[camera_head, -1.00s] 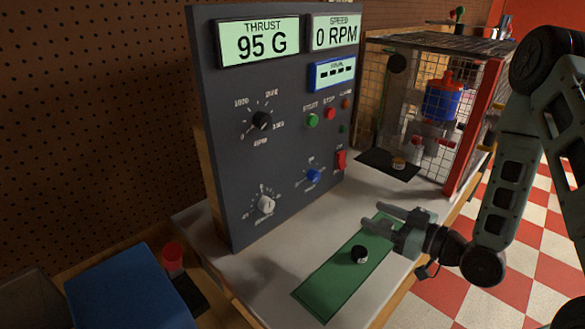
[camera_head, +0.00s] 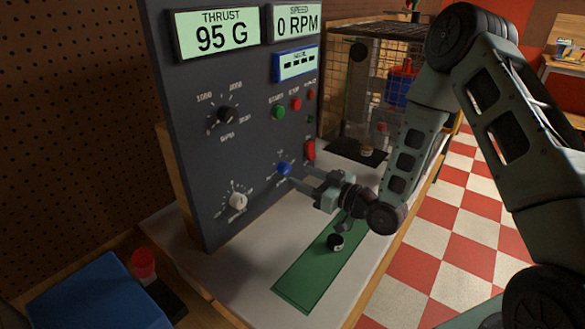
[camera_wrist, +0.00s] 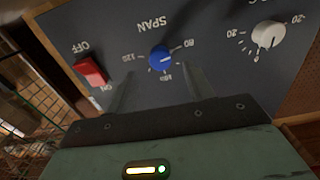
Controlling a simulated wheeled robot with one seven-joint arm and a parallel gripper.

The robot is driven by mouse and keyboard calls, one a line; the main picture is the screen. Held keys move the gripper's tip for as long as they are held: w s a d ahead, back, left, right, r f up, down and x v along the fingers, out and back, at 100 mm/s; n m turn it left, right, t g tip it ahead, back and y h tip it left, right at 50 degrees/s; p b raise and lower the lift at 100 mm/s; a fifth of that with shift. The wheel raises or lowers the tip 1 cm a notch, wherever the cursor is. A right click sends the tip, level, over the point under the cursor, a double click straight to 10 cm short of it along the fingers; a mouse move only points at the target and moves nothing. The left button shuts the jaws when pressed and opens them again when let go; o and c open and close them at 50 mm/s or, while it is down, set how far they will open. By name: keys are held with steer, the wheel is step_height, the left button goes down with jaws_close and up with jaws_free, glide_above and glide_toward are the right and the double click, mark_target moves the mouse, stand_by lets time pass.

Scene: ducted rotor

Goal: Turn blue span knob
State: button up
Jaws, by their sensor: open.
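The blue span knob (camera_head: 284,169) is on the lower right of the dark control panel (camera_head: 190,150). It also shows in the wrist view (camera_wrist: 160,58), upside down under the word SPAN, with a dial scale around it. My gripper (camera_head: 302,178) is open in front of the panel, its fingers pointing at the knob. In the wrist view the two fingers (camera_wrist: 160,88) reach toward the panel on either side of the knob. I cannot tell whether the fingertips touch the panel or the knob.
A red switch (camera_wrist: 91,72) and a white knob (camera_wrist: 268,35) flank the blue knob. A green mat (camera_head: 300,280) with a small black-and-white piece (camera_head: 335,242) lies below my gripper. A wire cage (camera_head: 345,80) stands behind right. A red cup (camera_head: 144,264) stands at left.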

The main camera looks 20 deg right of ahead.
mark_target(288, 170)
steer(key=shift+p+x, duration=0.45)
steer(key=shift+x, duration=1.8)
steer(key=c, duration=1)
steer(key=shift+o, duration=0.2)
steer(key=shift+f+m+b, duration=0.15)
steer(key=shift+m+b, duration=0.6)
steer(key=shift+m, duration=0.25)
steer(key=shift+m+b, duration=0.3)
steer(key=shift+m, duration=0.8)
steer(key=o, duration=1)
steer(key=shift+c, duration=0.2)
steer(key=shift+s, duration=0.1)
